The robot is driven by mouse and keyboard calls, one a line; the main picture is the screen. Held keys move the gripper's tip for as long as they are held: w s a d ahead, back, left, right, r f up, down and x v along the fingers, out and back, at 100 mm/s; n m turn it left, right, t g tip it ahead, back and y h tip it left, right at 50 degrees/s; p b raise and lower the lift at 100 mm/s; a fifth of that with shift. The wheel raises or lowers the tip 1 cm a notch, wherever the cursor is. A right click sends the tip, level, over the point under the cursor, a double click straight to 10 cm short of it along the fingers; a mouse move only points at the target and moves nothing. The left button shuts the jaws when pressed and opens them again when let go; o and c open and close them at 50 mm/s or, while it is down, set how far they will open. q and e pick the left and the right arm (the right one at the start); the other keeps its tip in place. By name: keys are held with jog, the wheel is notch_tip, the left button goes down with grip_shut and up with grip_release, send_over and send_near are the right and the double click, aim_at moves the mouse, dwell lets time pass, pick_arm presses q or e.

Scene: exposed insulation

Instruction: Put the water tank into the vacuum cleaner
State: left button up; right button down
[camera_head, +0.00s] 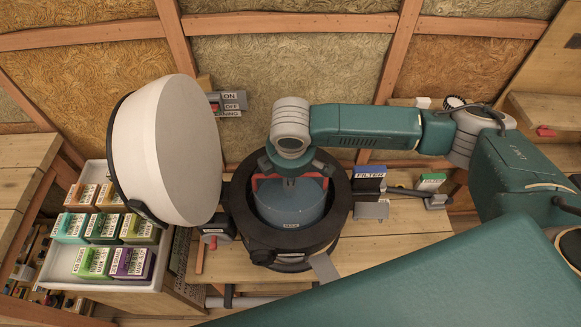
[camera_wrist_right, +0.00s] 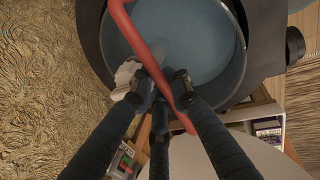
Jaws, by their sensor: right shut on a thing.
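The vacuum cleaner is a round black body (camera_head: 241,213) on the wooden bench, with its white domed lid (camera_head: 165,150) swung open to the left. The blue water tank (camera_head: 290,205) is within the body's round opening, its rim around the tank; whether it rests on the bottom I cannot tell. The tank has a red handle (camera_head: 262,182), also in the right wrist view (camera_wrist_right: 140,50). My right gripper (camera_head: 289,180) is above the tank, pointing down. In the right wrist view its dark fingers (camera_wrist_right: 165,95) are shut on the handle. My left gripper is not in view.
A white tray (camera_head: 75,262) of labelled colored boxes is at left. An ON/OFF switch (camera_head: 230,102) is on the back wall. A blue FILTER box (camera_head: 369,178) and a small green-topped box (camera_head: 431,182) are right of the vacuum. Bare bench (camera_head: 400,232) shows at front right.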

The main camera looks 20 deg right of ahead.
jog(key=b+x, duration=0.1)
jog(key=x, duration=0.2)
jog(key=s+b+x, duration=0.1)
jog(key=b+x, duration=0.1)
jog(key=x, duration=0.2)
jog(key=s+b+x, duration=0.1)
jog(key=x, duration=0.2)
jog(key=shift+a+f, duration=0.4)
jog(key=shift+f, duration=0.25)
jog(key=shift+s, duration=0.2)
jog(key=shift+f, duration=0.1)
jog(key=c, duration=1.6)
grip_release()
jog(key=shift+o, duration=0.2)
jog(key=shift+s+d+f+b, duration=0.1)
jog(key=shift+s+f+b, duration=0.05)
jog(key=shift+f+b, duration=0.15)
jog(key=v, duration=1.2)
jog(key=shift+r, duration=0.15)
